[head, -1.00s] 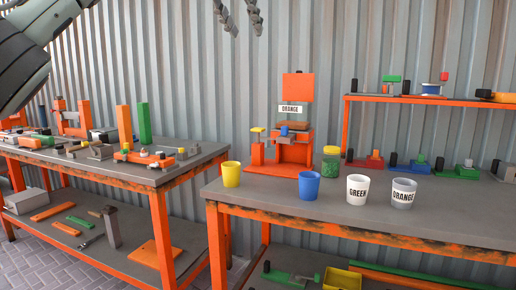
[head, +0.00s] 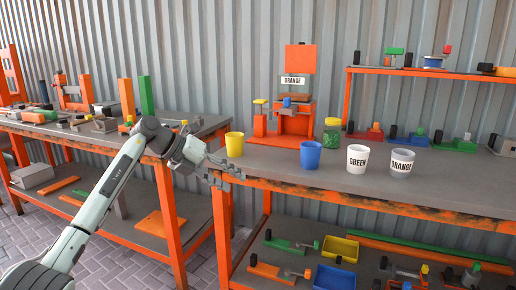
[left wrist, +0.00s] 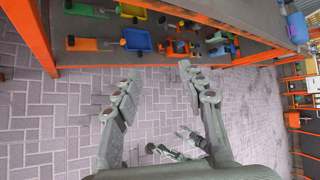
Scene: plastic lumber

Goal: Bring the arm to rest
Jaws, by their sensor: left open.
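My left gripper (head: 222,172) is open and empty in the head view, at the front left corner of the right workbench (head: 262,168), just left of and below the yellow cup (head: 235,144). In the left wrist view its two fingers (left wrist: 155,88) stand apart over the brick floor, with nothing between them. My left arm comes up from the lower left of the head view. My right gripper is not in the head view.
A cluttered left bench (head: 200,126) stands behind my arm.

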